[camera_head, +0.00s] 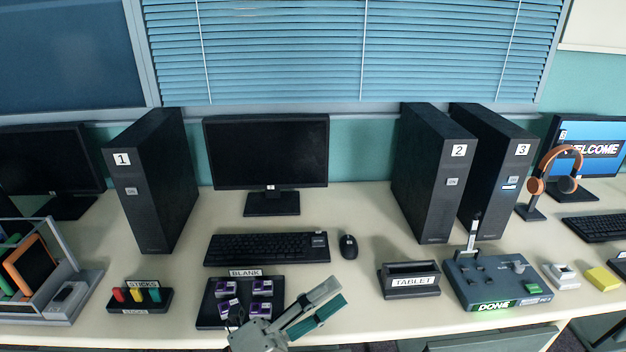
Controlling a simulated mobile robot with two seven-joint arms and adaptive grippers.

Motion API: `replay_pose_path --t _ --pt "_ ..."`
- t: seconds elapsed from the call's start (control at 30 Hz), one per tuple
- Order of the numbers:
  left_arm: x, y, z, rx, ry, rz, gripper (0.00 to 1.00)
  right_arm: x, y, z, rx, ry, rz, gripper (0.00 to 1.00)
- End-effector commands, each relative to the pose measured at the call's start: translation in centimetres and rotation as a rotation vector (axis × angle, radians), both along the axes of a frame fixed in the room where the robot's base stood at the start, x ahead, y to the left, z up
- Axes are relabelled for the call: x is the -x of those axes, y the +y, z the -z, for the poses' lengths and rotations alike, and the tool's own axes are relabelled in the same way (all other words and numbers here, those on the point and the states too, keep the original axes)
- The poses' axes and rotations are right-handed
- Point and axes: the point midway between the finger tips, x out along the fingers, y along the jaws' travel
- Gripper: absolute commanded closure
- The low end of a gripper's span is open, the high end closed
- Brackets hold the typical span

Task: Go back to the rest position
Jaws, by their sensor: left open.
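My left gripper (335,296) shows at the bottom middle of the head view. It is open, with a grey finger and a teal finger pointing up and to the right. Nothing shows between the fingers. It overlaps the lower right corner of the tray labelled BLANK (206,311), which holds several purple and white pieces. My right gripper is not in view.
Behind are a keyboard (266,248), a mouse (348,246) and a dark monitor (266,150). Right of the gripper stand a TABLET holder (410,290) and a DONE panel (483,270). A STICKS tray (160,302) is left. Bare desk (350,275) lies between mouse and gripper.

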Motion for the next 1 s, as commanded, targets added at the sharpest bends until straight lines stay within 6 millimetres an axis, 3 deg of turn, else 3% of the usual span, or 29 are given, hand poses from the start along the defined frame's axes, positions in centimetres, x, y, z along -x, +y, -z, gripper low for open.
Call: replay_pose_path --t 0.13,0.27,0.4,0.5,0.6,0.8,1.0 --pt "-2.7 5.7 6.4 0.218 0.469 -0.19 0.45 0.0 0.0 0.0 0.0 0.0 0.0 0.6" --pt "-2.6 11.0 13.7 0.409 0.841 -0.35 0.45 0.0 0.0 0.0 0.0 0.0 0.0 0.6" --pt "0.3 16.0 21.5 0.594 1.174 -0.512 0.45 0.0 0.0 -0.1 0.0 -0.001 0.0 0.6" --pt "3.3 18.9 26.2 0.711 1.364 -0.617 0.45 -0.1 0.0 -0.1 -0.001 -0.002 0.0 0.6" --pt "6.3 20.8 29.6 0.808 1.505 -0.701 0.45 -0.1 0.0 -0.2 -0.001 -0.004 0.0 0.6" --pt "9.8 22.7 32.8 0.905 1.638 -0.789 0.45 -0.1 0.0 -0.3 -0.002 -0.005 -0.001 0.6" --pt "10.0 22.8 33.0 0.914 1.648 -0.795 0.45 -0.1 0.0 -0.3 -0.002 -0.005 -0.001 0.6"
